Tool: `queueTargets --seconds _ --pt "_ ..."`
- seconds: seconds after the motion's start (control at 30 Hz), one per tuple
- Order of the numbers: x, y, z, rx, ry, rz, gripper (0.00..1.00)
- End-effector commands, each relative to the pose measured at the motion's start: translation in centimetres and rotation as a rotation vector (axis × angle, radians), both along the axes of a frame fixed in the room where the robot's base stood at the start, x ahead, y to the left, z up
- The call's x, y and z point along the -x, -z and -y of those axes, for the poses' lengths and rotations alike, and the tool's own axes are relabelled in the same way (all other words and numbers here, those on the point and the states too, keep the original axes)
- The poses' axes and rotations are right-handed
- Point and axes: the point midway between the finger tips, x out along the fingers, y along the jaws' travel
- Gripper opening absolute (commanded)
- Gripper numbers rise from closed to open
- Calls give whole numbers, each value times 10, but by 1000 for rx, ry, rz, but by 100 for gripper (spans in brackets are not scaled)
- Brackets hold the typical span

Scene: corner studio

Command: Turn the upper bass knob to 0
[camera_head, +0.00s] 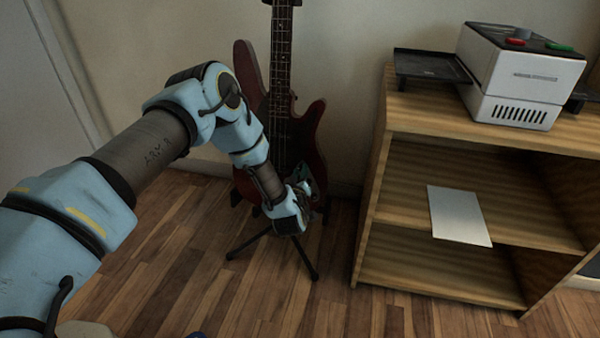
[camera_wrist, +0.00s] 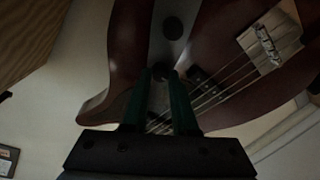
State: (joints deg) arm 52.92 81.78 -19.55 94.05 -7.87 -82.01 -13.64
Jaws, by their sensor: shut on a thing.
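The red bass guitar (camera_head: 247,72) stands upright on a black stand, its strings running up its front. In the wrist view the bass body (camera_wrist: 215,45) fills the upper middle, with a grey metal control plate on it. Two dark round knobs show on the plate. The upper bass knob (camera_wrist: 163,71), the one nearer the neck, is at my fingertips. The other knob (camera_wrist: 172,28) is clear of my fingers. My gripper (camera_wrist: 162,76) is shut on the upper knob, which shows between its two green fingers. No knob marking can be read. In the head view my wrist hides the knobs.
The stand's black legs (camera_head: 305,255) spread on the wooden floor under my wrist. A wooden shelf unit (camera_head: 375,185) stands to the right, with a white sheet (camera_head: 458,215) on a shelf and a white-grey machine (camera_head: 520,85) on top. The floor in front is mostly clear.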

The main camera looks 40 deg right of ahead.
Motion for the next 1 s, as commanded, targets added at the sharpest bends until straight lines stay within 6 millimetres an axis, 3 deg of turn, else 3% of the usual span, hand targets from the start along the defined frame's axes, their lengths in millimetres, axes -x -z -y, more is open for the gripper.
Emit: queueTargets --seconds 0.6,1.0 --pt "0 -2 0 287 -116 -448 0" --pt "1 -2 1 376 -151 -588 0"
